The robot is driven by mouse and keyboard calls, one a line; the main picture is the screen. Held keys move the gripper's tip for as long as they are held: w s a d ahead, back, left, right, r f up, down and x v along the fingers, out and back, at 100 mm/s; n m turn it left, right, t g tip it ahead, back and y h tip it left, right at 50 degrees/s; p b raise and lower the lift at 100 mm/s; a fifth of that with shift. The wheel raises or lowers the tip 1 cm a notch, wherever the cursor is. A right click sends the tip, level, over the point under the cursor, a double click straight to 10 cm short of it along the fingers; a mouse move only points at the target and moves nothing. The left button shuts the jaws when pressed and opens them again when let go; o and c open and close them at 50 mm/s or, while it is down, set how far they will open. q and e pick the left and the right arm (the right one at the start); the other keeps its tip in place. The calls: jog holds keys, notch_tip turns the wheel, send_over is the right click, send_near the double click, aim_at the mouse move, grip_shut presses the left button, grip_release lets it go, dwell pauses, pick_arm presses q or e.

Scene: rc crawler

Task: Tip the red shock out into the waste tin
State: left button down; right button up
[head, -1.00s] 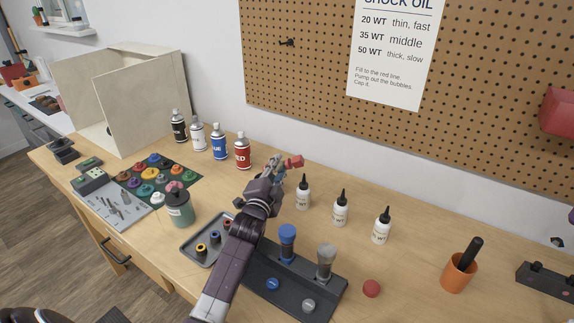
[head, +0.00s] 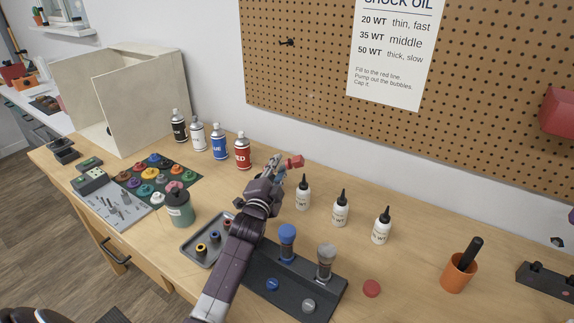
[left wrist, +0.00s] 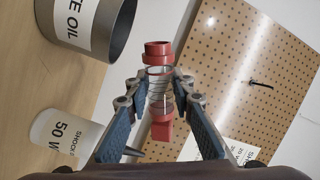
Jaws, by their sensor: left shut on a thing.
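My left gripper (head: 280,171) is shut on the red shock (head: 295,161), above the back of the bench. I cannot make out the tin in the head view. No liquid is seen leaving the shock. My right gripper is out of view.
Three white oil bottles (head: 340,209) stand right of the gripper. A dark stand (head: 262,268) with blue and grey shocks is in front, with a red cap (head: 371,288) nearby. Spray cans (head: 220,142) stand left. An orange cup (head: 457,275) is at right.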

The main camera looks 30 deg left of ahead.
pick_arm(q)
jog(key=m, duration=0.3)
jog(key=shift+d, duration=0.1)
jog(key=m, duration=0.4)
jog(key=shift+d+f, duration=0.1)
jog(key=shift+f, duration=0.05)
jog(key=r+m+p, duration=0.1)
jog(key=m+p, duration=0.1)
jog(key=a+r+m+p, duration=0.1)
jog(key=r+m+p, duration=0.1)
jog(key=m, duration=0.1)
jog(key=r+m+p, duration=0.1)
jog(key=m, duration=0.1)
jog(key=shift+s+a+r+m+p, duration=0.2)
jog(key=shift+a+r+m+p, duration=0.1)
jog(key=shift+a+p, duration=0.1)
jog(key=shift+r+m, duration=0.15)
jog(key=shift+m, duration=0.35)
jog(key=shift+a+m+p, duration=0.1)
jog(key=shift+m+p, duration=0.2)
jog(key=shift+p, duration=0.05)
